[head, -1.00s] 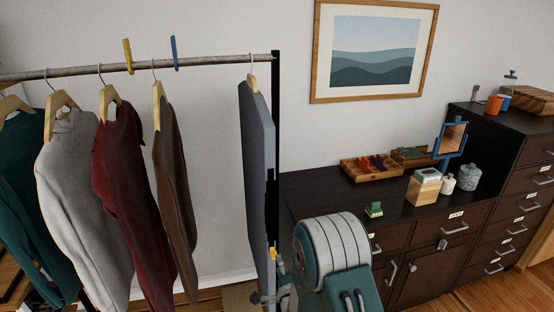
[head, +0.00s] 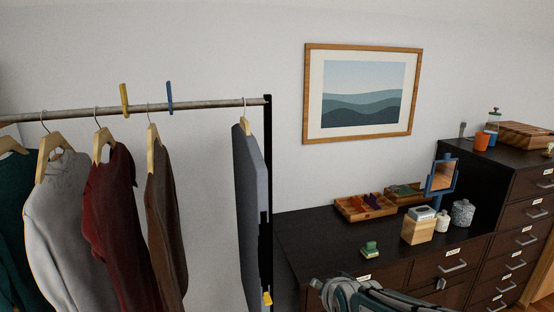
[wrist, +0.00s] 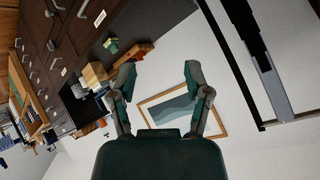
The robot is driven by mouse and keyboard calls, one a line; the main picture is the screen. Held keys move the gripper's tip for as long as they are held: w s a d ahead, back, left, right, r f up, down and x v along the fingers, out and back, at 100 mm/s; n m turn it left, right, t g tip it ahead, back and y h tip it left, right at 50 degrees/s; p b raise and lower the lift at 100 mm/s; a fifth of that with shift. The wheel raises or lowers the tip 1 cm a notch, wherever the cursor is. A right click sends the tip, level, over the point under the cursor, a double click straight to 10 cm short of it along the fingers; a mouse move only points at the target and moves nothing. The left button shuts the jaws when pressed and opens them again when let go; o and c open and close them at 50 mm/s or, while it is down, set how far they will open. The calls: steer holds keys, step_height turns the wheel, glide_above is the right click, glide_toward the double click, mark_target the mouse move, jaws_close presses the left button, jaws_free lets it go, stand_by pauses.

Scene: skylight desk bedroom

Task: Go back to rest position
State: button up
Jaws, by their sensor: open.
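My gripper (wrist: 160,82) shows in the wrist view with its two fingers spread apart and nothing between them. The wrist view is tilted, with the dresser at upper left and the framed picture (wrist: 180,110) beyond the fingers. In the head view, part of my arm (head: 365,295) shows at the bottom edge, in front of the dresser. The fingertips cannot be made out there.
A clothes rail (head: 70,114) with several hanging garments stands at left. A dark dresser (head: 310,232) at right bears a wooden tray (head: 365,208), a wooden box (head: 418,228), jars and a blue-framed mirror (head: 441,176). A taller cabinet (head: 525,180) stands farther right.

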steer(key=s+d+r+n+g, duration=0.2)
steer(key=s, duration=0.8)
steer(key=s+d+r+n+g+h, duration=0.1)
steer(key=s+d+r+n+g, duration=0.1)
steer(key=s, duration=0.9)
steer(key=shift+s+d+n+g, duration=0.15)
steer(key=shift+d+n+g, duration=0.2)
steer(key=shift+n, duration=0.35)
